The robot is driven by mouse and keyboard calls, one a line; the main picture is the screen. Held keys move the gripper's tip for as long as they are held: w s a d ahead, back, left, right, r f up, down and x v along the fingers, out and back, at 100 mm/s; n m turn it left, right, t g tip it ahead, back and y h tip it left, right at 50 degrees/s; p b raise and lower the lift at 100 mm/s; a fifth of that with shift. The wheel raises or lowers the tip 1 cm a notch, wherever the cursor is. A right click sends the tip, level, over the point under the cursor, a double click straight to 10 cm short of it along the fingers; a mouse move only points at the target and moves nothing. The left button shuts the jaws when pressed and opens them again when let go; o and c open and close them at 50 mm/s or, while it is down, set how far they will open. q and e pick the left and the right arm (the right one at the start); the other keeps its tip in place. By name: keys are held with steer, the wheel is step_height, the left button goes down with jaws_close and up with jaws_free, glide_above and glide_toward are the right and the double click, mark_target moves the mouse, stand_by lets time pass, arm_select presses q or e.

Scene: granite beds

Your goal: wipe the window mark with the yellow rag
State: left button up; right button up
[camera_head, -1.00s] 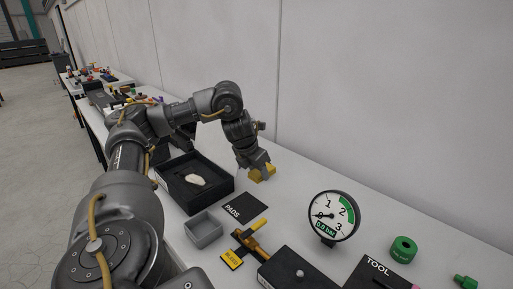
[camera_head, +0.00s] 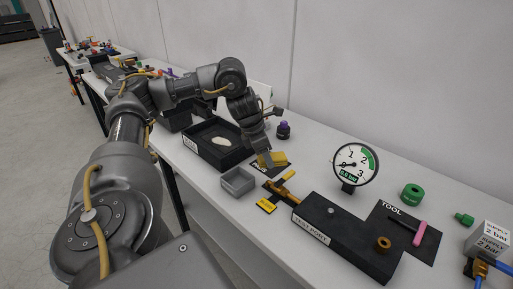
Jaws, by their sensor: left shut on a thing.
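I cannot tell whether the rag touches the mat or the bench. The window mark cannot be made out; a round white gauge (camera_head: 355,163) with a green band stands to the right of the rag. My right gripper is not in view.
A black tray (camera_head: 225,158) with a white piece in it and a grey open box (camera_head: 237,181) stand left of the gripper. A yellow-handled valve (camera_head: 282,187) and a black test port block (camera_head: 345,235) lie in front.

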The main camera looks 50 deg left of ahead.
arm_select(q)
steer(key=s+d+f+m+g, duration=0.1)
steer(key=d+f+m+g, duration=0.1)
steer(key=d+m, duration=0.8)
steer(key=s+d+f+m+g+h, duration=0.1)
steer(key=d+m+g, duration=0.3)
steer(key=d+m, duration=0.6)
steer(key=s+d, duration=0.1)
steer(key=d, duration=0.4)
steer(key=shift+d+f+g+h, duration=0.3)
steer(key=shift+d+f, duration=0.1)
